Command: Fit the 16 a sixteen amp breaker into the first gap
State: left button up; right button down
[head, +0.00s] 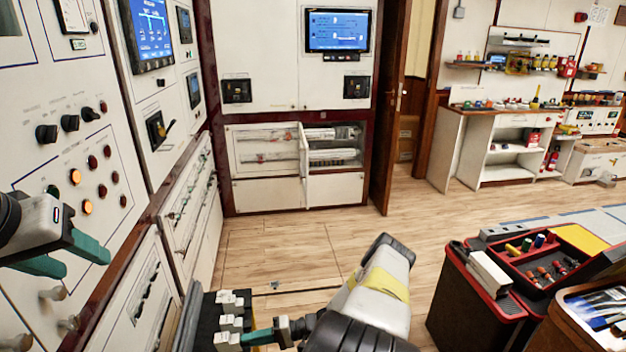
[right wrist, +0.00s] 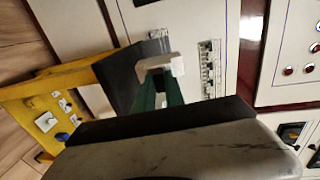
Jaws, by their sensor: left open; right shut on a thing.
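My right gripper (head: 250,338) is low in the head view, its green fingers shut on a white breaker (head: 227,342). In the right wrist view the fingers (right wrist: 157,98) hold this pale breaker (right wrist: 160,66) at their tips, in front of a black surface. Its rating cannot be read. Other white breakers (head: 230,300) stand just beyond it on a black holder (head: 206,315). A breaker row (right wrist: 208,70) shows in a white panel in the right wrist view; which gap is first cannot be told.
White cabinets with knobs and lamps (head: 87,206) line the left side. An open cabinet door (head: 315,165) stands at the back. A toolbox (head: 480,300) stands at the right. A yellow stand (right wrist: 25,100) with small parts shows in the right wrist view. The middle floor is clear.

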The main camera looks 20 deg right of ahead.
jog(key=s+d+r, duration=0.1)
jog(key=d+r, duration=0.3)
jog(key=shift+s+d, duration=0.15)
jog(key=shift+d, duration=0.15)
dwell(0.4)
